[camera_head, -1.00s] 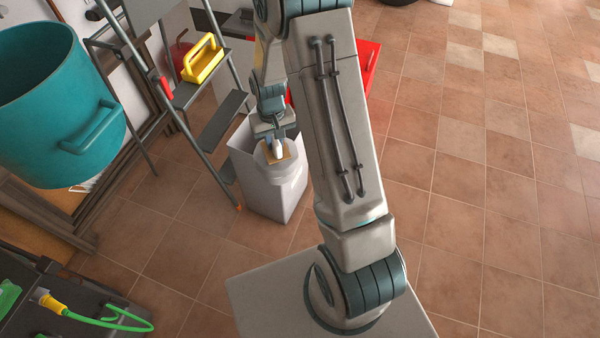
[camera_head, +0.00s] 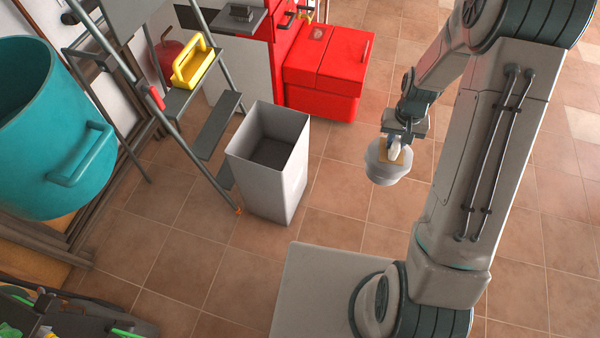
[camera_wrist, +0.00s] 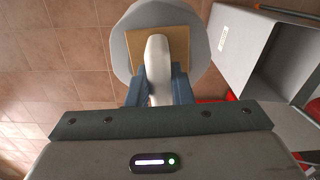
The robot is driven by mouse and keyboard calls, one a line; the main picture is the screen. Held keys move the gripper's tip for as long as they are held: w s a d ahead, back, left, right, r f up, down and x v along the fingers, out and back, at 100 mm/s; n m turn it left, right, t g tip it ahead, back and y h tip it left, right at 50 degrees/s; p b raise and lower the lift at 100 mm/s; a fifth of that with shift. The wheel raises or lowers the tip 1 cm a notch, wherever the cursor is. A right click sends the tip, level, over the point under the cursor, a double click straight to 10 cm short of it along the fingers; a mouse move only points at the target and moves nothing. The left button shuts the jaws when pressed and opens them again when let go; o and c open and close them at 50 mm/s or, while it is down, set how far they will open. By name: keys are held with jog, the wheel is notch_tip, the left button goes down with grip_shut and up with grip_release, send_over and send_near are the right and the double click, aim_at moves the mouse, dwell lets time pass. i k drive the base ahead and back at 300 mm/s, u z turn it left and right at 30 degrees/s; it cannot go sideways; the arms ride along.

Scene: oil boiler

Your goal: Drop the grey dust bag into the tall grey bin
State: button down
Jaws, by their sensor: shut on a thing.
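The grey dust bag (camera_head: 386,165) hangs from my gripper (camera_head: 400,143), right of the bin and apart from it. It is pale grey and rounded, with a tan plate and a white handle-like part on top. In the wrist view the bag (camera_wrist: 118,45) shows behind the tan plate, and my gripper (camera_wrist: 160,88) is shut on the white part. The tall grey bin (camera_head: 292,178) stands upright on the tiles, open at the top, and its visible inside looks empty. In the wrist view the bin (camera_wrist: 235,45) is at the upper right.
A stepladder (camera_head: 215,125) with a yellow carrier (camera_head: 194,62) on it stands left of the bin. A red cabinet (camera_head: 335,65) is behind the bin. A large teal pot (camera_head: 40,150) is at the left. Tiled floor (camera_head: 340,200) lies clear between bin and bag.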

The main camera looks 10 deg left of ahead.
aim_at(276, 164)
jog(key=z, duration=1)
jog(key=k, duration=1.7)
jog(key=u, duration=1.3)
jog(key=i, duration=1.7)
jog(key=u, duration=0.05)
jog(key=k, duration=0.15)
jog(key=z, duration=0.05)
